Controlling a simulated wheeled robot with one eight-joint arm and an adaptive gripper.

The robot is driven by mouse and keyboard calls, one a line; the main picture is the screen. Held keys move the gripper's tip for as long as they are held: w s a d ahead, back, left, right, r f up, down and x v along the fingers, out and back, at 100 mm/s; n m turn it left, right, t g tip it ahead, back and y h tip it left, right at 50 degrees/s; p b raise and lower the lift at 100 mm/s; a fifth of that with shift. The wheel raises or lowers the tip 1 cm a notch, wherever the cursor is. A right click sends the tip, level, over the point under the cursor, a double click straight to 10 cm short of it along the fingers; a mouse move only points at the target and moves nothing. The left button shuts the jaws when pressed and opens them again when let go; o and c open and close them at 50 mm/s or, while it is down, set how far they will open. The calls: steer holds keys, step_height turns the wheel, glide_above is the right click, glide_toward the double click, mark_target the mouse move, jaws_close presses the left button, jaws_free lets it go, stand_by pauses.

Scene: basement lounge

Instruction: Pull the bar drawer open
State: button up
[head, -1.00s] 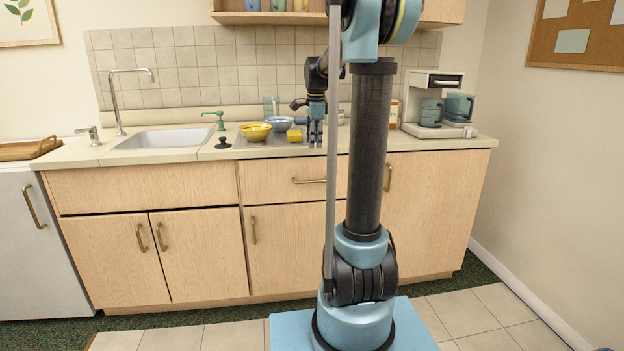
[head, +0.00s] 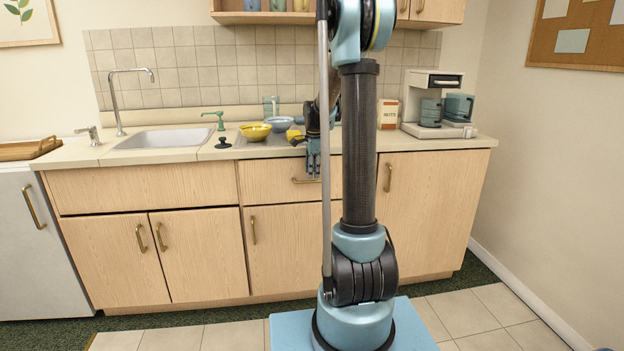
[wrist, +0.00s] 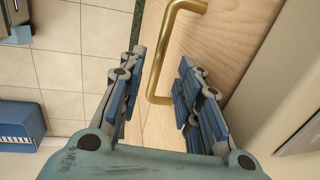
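The drawer (head: 268,183) is a light wood front under the countertop and looks shut. Its horizontal brass bar handle (head: 301,181) is partly hidden by my gripper and arm in the head view. My gripper (head: 313,174) points down in front of the drawer at the handle's height. In the wrist view my gripper (wrist: 162,62) is open and empty. The brass handle (wrist: 163,55) shows in the gap between the two fingers, apparently not gripped. I cannot tell how deep the fingers reach around it.
The countertop (head: 432,143) edge lies just above the drawer. A cupboard door (head: 290,245) is below the drawer.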

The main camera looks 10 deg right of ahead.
mark_target(312, 181)
steer(key=shift+w+f, duration=0.15)
steer(key=shift+f, duration=0.7)
steer(key=shift+w+f, duration=0.15)
steer(key=shift+f, duration=0.65)
steer(key=shift+c, duration=0.2)
jaws_close()
